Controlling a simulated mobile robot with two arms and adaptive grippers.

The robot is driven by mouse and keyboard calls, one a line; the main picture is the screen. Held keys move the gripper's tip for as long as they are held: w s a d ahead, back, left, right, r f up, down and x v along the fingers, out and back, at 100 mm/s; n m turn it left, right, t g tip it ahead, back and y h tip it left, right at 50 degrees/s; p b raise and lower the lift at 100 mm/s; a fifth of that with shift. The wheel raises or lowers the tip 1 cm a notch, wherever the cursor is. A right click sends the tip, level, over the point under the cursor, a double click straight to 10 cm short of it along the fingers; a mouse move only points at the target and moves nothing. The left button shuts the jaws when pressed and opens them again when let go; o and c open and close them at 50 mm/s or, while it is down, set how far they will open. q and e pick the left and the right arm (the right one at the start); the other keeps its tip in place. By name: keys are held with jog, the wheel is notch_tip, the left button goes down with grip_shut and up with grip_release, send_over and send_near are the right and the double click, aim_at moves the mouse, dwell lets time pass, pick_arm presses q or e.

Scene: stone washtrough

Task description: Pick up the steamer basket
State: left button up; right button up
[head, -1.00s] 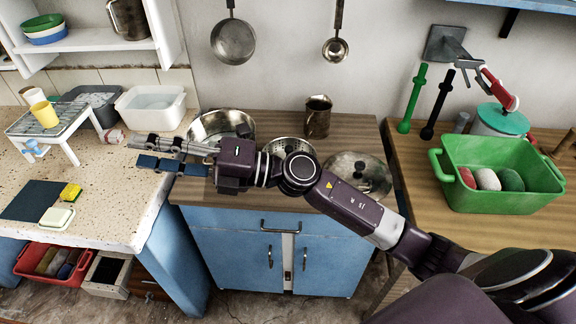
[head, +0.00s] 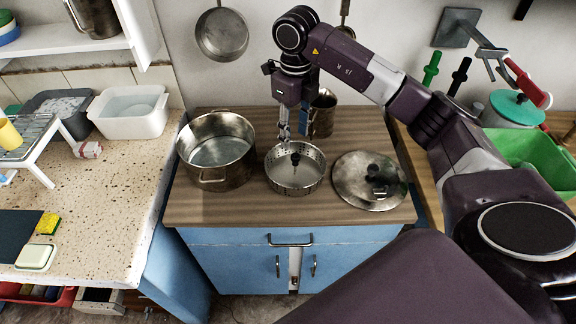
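The steamer basket (head: 292,189) is a round, perforated metal basket with a dark-tipped post at its centre. It stands upright on the wooden top of the blue cabinet, between a large pot and a lid. My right gripper (head: 296,134) points down at the basket's far side, seen just above its far rim. Its two fingers are apart with nothing visible between them. I cannot tell whether a fingertip touches the rim. My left gripper is not in view.
A two-handled metal pot (head: 228,182) stands close on the left, and a metal lid with a dark knob (head: 352,195) lies on the right. A metal jug (head: 323,115) stands behind, partly hidden by my gripper. The wooden top (head: 255,210) is clear in front.

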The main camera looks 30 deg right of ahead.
aim_at(295, 155)
jog(key=f, duration=0.1)
jog(key=s+f+p, duration=0.1)
jog(key=f, duration=0.1)
jog(key=shift+s+a, duration=0.2)
jog(key=shift+s, duration=0.1)
notch_tip(295, 155, down, 4)
jog(key=shift+s+a+r+p, duration=0.1)
jog(key=shift+s+a+p, duration=0.05)
jog(key=shift+p, duration=0.55)
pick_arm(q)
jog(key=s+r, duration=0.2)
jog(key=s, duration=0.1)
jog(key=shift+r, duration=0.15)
pick_arm(e)
grip_shut()
